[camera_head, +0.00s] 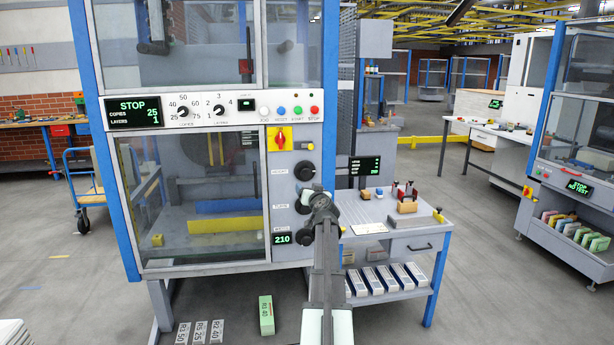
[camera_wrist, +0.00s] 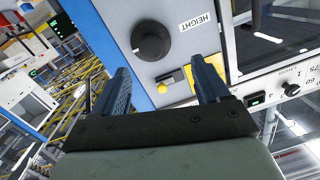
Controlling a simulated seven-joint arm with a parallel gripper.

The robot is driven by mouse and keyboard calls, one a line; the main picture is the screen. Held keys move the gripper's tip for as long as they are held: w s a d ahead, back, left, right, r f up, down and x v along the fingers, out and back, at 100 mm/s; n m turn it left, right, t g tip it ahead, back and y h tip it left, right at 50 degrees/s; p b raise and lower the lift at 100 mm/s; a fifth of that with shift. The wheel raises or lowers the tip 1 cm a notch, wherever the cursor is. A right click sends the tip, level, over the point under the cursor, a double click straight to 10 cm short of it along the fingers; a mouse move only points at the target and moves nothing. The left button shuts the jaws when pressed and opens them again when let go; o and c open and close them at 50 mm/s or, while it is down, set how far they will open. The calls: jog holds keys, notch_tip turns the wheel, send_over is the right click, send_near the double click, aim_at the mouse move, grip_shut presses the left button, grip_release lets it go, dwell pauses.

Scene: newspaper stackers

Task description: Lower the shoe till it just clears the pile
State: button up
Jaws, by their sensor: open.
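A stacker with a window (camera_head: 190,200) stands in front of me. Behind the glass are a blue bar (camera_head: 228,206) and a yellow bar (camera_head: 225,225); I cannot tell which part is the shoe, and no pile is clearly seen. A black knob (camera_head: 304,171), labelled HEIGHT in the wrist view (camera_wrist: 152,40), is on the side panel. My gripper (camera_head: 320,195) is open and empty beside the lower part of that panel. In the wrist view its two blue fingers (camera_wrist: 160,68) stand apart, with the HEIGHT knob beyond them. A display (camera_head: 282,239) reads 210.
Another black knob (camera_head: 306,197) is partly beside my gripper. The upper panel's display (camera_head: 135,110) reads STOP, copies 25, layers 1. A red and yellow switch (camera_head: 281,138) is above the HEIGHT knob. A side table (camera_head: 375,222) is close on the right.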

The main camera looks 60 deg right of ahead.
aim_at(307, 174)
jog(key=shift+n+h, duration=0.7)
jog(key=shift+n, duration=0.1)
jog(key=x, duration=0.9)
jog(key=s+d+x, duration=0.1)
jog(key=x, duration=0.4)
jog(key=shift+s+d+r, duration=0.1)
jog(key=shift+r, duration=0.2)
jog(key=shift+c, duration=0.3)
jog(key=c, duration=1)
jog(key=shift+o, duration=0.2)
jog(key=shift+m, duration=0.3)
